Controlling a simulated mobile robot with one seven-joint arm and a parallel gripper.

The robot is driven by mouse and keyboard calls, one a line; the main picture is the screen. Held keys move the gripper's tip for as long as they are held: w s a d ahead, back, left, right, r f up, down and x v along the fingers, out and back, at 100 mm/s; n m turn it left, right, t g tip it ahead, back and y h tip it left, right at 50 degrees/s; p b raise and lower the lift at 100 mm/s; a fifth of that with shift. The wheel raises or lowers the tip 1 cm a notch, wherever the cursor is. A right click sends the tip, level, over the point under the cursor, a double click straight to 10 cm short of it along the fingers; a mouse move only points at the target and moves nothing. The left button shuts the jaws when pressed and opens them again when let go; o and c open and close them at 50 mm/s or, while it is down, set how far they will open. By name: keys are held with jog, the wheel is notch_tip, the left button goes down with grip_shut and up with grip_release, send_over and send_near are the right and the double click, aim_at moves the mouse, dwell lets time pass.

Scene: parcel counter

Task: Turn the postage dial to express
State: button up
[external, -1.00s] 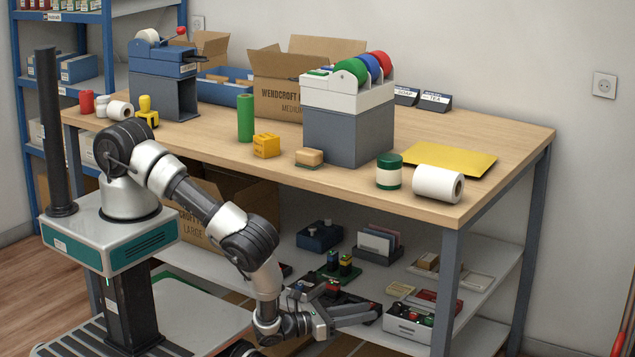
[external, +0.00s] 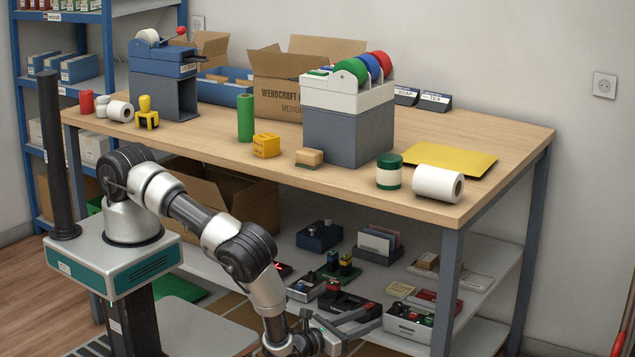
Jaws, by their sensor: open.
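No dial can be made out for certain, and its markings are too small to read. Small devices with knobs or buttons stand on the lower shelf: a grey box with coloured knobs (external: 408,322), a small grey box (external: 306,288), a dark blue box with knobs (external: 320,237) and a dark device with red parts (external: 346,304). My gripper (external: 350,334) is open and empty at the bottom of the view, in front of the lower shelf near the dark device. Part of it is cut off by the frame edge. I cannot tell whether it touches anything.
The wooden counter (external: 400,130) overhangs the lower shelf (external: 480,280), with a grey table leg (external: 446,290) to the right. A cardboard box (external: 235,205) stands under the counter at left. A card holder (external: 378,245) and trays crowd the shelf.

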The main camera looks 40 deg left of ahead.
aim_at(394, 307)
jog(key=b+x, duration=0.2)
jog(key=x, duration=0.7)
grip_shut()
jog(key=shift+d+n+y, duration=0.15)
jog(key=shift+n+y, duration=0.25)
jog(key=shift+y, duration=0.2)
jog(key=shift+t+y, duration=0.3)
grip_release()
jog(key=shift+s, duration=0.1)
